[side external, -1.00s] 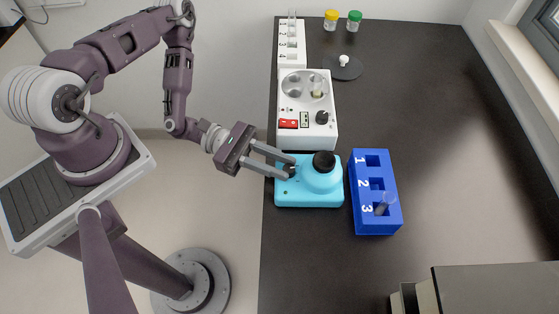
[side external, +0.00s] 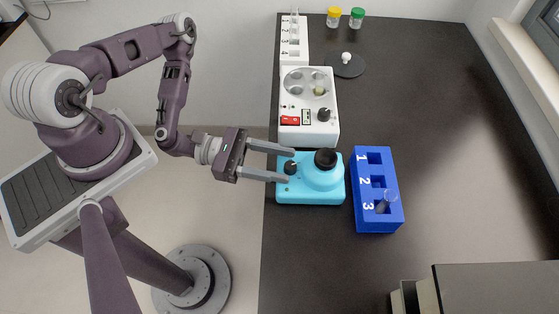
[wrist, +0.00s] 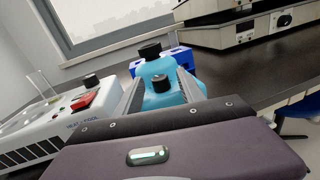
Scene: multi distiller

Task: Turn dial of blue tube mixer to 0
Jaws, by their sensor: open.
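The blue tube mixer (side external: 310,190) is a light blue box with a round raised part and a black cup (side external: 325,159) on top. Its small black dial (side external: 290,167) is on the side facing my arm, and it also shows in the wrist view (wrist: 160,82). My gripper (side external: 289,166) is open. Its two fingers reach to either side of the dial, with the dial between or just below the tips; I cannot tell if they touch it. The number the dial points to is too small to read.
A white heating device (side external: 309,110) with a red switch and black knob stands just behind the mixer. A dark blue rack (side external: 391,222) with a tube (side external: 385,202) in slot 3 is close to the right. The table's right side is mostly clear.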

